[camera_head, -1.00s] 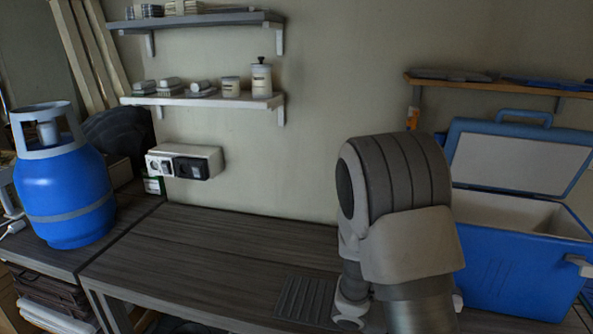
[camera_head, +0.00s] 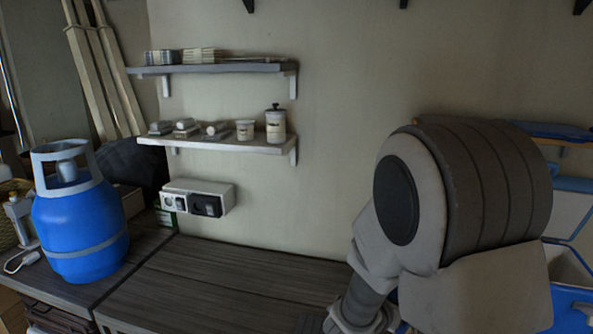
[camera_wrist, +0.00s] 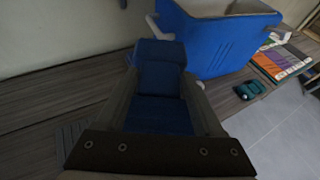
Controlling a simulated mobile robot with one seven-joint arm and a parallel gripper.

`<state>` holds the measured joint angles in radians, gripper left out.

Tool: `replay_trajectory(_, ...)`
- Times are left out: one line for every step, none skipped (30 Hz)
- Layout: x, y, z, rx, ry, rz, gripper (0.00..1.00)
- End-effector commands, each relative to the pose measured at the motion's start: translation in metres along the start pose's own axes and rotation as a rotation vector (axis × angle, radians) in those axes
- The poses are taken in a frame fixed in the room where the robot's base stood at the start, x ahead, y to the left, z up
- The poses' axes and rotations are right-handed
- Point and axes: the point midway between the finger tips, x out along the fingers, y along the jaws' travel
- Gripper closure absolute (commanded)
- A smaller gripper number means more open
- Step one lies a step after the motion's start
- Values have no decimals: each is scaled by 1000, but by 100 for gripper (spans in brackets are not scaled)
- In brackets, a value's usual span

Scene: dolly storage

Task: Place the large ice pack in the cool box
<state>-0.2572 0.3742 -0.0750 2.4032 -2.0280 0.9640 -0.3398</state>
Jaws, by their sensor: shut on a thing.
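The blue cool box (camera_head: 568,270) is at the right edge of the head view, mostly hidden behind my arm; a bit of its pale inside and raised lid shows. In the wrist view the cool box (camera_wrist: 222,42) stands at the top, with its open rim partly seen. My gripper (camera_wrist: 158,90) is shut on a dark blue block, which I take as the large ice pack (camera_wrist: 160,80). The ice pack lies between the fingers and points toward the box's left side. Whether it touches the box cannot be told. In the head view my arm hides the gripper.
A blue gas bottle (camera_head: 80,225) stands on the left of the bench (camera_head: 220,285). Two wall shelves (camera_head: 215,145) hold small jars and packs. The bench middle is clear. A small teal object (camera_wrist: 250,88) and coloured flat items (camera_wrist: 278,60) lie right of the box.

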Motion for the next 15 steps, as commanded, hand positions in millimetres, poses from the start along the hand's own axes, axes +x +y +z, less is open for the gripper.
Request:
replay_trajectory(-12,13,16,-26,-3,69,100)
replay_trajectory(-16,20,20,-42,-2,108,100)
replay_trajectory(-23,29,25,-63,-3,157,100)
replay_trajectory(-28,35,28,-78,-3,192,100)
replay_trajectory(-32,41,30,-91,-2,224,100)
replay_trajectory(-38,48,34,-106,-3,263,100)
replay_trajectory(-42,52,35,-118,-2,289,100)
replay_trajectory(-46,56,37,-129,-2,313,100)
replay_trajectory(-50,61,38,-140,-3,341,100)
replay_trajectory(-54,64,39,-147,-2,359,100)
replay_trajectory(-56,66,40,-154,-2,375,100)
replay_trajectory(-59,69,40,-161,-2,391,100)
replay_trajectory(-60,70,41,-165,-2,401,100)
replay_trajectory(-61,72,41,-168,-2,408,100)
replay_trajectory(-62,73,41,-172,-2,415,100)
